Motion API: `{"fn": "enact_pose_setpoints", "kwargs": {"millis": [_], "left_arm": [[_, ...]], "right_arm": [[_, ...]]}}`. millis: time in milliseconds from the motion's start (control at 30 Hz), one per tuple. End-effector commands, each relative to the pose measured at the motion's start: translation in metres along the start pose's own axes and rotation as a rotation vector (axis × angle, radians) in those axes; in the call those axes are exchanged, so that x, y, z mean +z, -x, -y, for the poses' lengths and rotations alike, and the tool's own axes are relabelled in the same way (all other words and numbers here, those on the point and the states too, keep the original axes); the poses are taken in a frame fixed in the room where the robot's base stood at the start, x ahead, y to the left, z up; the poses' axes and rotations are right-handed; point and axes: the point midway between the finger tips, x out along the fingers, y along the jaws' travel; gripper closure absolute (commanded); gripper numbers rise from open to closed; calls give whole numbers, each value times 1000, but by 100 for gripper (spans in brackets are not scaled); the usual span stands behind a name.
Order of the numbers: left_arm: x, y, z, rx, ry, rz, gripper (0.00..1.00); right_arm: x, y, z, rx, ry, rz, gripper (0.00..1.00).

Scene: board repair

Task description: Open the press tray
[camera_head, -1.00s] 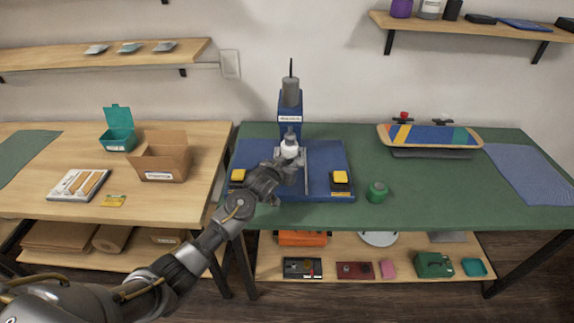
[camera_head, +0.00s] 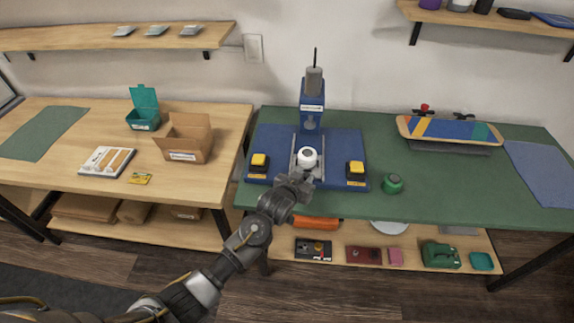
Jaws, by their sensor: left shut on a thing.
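The blue press (camera_head: 312,103) stands at the back of its blue base plate (camera_head: 340,147) on the green-topped bench. A grey tray (camera_head: 295,160) on rails runs forward from under the press head, and a white round part (camera_head: 307,157) sits on it, in front of the press column. My left gripper (camera_head: 303,180) is at the front end of the tray, near the base plate's front edge, shut on the tray. Its fingertips are small and partly hidden, so the exact grip is unclear. My right gripper is not in view.
Yellow-topped buttons (camera_head: 259,161) stand left and right of the tray. A green round container (camera_head: 392,183) is right of the base. A skateboard deck (camera_head: 450,131) lies at the back right. A cardboard box (camera_head: 185,140) is on the wooden table at left.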

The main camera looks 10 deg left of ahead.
Motion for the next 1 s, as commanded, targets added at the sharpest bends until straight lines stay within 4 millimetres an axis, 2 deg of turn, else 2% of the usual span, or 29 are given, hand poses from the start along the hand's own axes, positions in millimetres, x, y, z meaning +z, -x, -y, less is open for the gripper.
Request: {"fn": "enact_pose_setpoints", "kwargs": {"millis": [267,300,433,767,867,1000], "left_arm": [[1,0,0,-1,1,1,100],[1,0,0,-1,1,1,70],[1,0,1,-1,1,0,55],[1,4,1,-2,2,-1,55],[1,13,1,-2,2,-1,55],[2,37,1,-1,3,-1,55]], "right_arm": [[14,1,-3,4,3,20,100],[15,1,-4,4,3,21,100],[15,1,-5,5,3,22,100],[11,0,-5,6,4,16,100],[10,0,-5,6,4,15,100],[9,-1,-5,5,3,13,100]]}}
